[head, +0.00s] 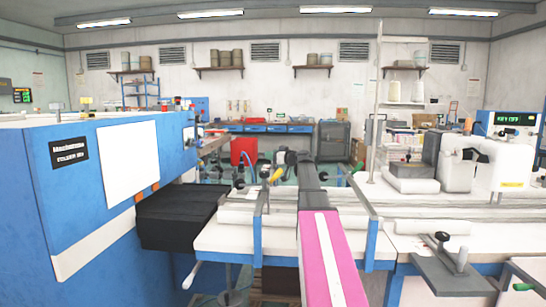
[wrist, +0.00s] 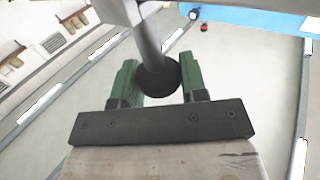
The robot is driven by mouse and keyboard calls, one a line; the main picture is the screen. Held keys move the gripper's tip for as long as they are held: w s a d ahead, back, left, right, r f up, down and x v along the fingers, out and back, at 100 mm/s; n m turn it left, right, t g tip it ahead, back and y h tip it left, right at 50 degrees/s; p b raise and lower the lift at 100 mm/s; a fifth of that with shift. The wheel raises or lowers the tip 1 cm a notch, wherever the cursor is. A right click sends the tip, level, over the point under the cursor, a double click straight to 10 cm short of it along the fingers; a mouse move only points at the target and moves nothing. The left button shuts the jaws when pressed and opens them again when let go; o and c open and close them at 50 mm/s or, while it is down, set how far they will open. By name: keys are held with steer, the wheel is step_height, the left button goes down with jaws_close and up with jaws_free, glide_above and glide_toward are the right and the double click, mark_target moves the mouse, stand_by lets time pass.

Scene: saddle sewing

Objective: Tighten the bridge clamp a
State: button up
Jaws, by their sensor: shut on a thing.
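In the wrist view my gripper (wrist: 159,84) has two green fingers, one on each side of a round dark knob (wrist: 158,80). It is shut on this clamp knob, which sits at the end of a grey metal rod (wrist: 148,35). The rod runs up to a pale body at the top of the picture. In the head view blue bridge bars (head: 258,230) stand at the white worktable (head: 225,238), with a second bar (head: 371,240) to the right. I cannot make out my fingers or the held knob in the head view.
A blue machine (head: 90,215) fills the left, with a black block (head: 175,215) at its side. A white sewing machine (head: 480,163) stands at the right. A grey plate with a knob and post (head: 450,275) is at front right.

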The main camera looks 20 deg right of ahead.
steer(key=shift+m+t+h, duration=0.9)
steer(key=shift+m+h, duration=0.4)
steer(key=shift+h, duration=0.6)
steer(key=o, duration=0.9)
steer(key=shift+s, duration=0.15)
steer(key=v, duration=1)
steer(key=shift+s+d, duration=0.15)
steer(key=shift+s, duration=0.1)
